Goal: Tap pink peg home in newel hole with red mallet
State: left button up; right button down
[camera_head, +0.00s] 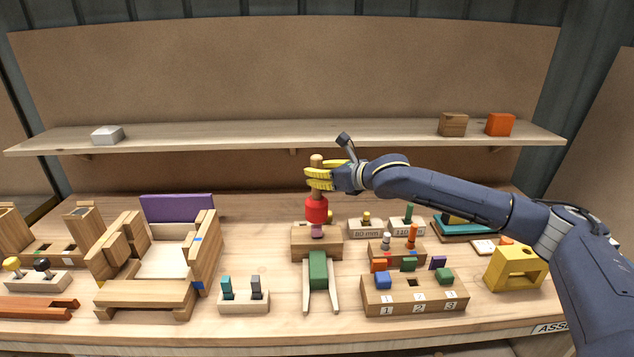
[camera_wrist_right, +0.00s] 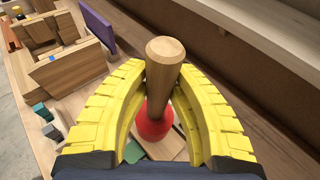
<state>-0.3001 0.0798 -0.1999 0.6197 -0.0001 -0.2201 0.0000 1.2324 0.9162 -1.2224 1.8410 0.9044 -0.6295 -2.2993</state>
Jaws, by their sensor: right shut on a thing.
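The red mallet (camera_head: 316,210) is upright with its wooden handle on top. My right gripper (camera_head: 318,176) is shut on the handle, and its yellow fingers close around the handle in the right wrist view (camera_wrist_right: 165,100). The red head also shows low between the fingers in the right wrist view (camera_wrist_right: 154,126). The pink peg (camera_head: 317,231) is directly below the head and stands in the top of a wooden block, the newel (camera_head: 302,246). Head and peg look touching or nearly so; I cannot tell which. The hole is hidden by the peg. My left gripper is not in view.
A green block (camera_head: 318,272) on pale rails sits in front of the newel. Wooden peg blocks (camera_head: 414,299) stand close on the right, and a yellow block (camera_head: 514,268) further right. A wooden assembly with a purple panel (camera_head: 177,208) stands left. A shelf (camera_head: 240,134) runs behind.

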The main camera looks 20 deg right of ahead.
aim_at(321, 159)
jog(key=shift+r, duration=0.55)
jog(key=shift+f, duration=0.1)
notch_tip(321, 159, down, 5)
jog(key=shift+f, duration=0.15)
jog(key=shift+r, duration=2.35)
jog(key=shift+r, duration=2.05)
